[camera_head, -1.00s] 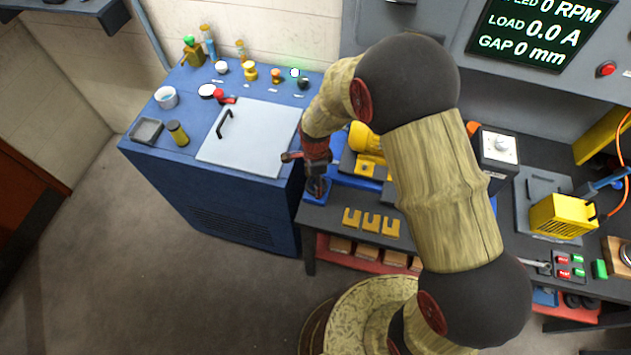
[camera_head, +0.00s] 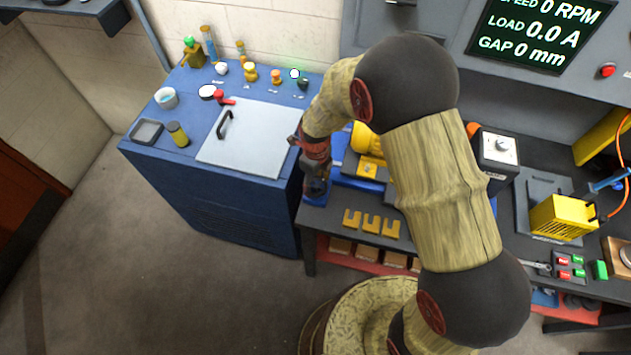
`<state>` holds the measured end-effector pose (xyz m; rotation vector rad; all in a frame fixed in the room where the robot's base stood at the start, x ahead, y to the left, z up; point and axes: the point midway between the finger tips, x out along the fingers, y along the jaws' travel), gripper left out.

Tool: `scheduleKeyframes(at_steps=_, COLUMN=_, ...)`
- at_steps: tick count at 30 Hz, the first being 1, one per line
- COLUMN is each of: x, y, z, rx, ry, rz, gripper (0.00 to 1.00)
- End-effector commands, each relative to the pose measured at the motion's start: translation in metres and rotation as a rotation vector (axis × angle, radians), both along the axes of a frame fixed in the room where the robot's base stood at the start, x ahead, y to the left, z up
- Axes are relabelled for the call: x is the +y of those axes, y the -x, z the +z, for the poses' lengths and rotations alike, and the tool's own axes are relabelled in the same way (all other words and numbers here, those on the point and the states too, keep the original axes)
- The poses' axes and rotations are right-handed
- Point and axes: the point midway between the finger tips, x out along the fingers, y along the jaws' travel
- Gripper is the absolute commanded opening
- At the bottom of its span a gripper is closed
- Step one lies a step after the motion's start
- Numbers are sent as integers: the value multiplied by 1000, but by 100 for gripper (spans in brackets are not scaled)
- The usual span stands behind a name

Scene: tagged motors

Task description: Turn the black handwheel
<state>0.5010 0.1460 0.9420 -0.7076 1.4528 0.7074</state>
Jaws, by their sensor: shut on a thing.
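My gripper (camera_head: 316,181) points down at the left end of the dark workbench, beside the blue cabinet. Its fingers are small and dark here and appear shut on the black handwheel at a blue fixture. The handwheel is almost wholly hidden by the fingers and wrist, so its rim and angle cannot be made out. A yellow motor (camera_head: 366,140) sits on a blue base just right of the gripper, partly behind my arm.
Several yellow slotted shims (camera_head: 370,223) lie at the bench front. A yellow box (camera_head: 562,215) stands right. Floor at left is clear.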

Motion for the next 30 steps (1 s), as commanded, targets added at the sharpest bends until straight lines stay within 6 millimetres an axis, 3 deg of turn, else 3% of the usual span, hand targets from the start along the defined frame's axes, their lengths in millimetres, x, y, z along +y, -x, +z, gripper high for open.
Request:
scheduleKeyframes(at_steps=20, x=0, y=-2, z=1, rx=-3, ry=-2, rz=-68, gripper=30)
scheduleKeyframes(at_steps=21, x=0, y=-2, z=1, rx=-3, ry=-2, rz=-68, gripper=56)
scheduleKeyframes(at_steps=30, x=0, y=-1, z=0, rx=-1, ry=0, rz=-66, gripper=73)
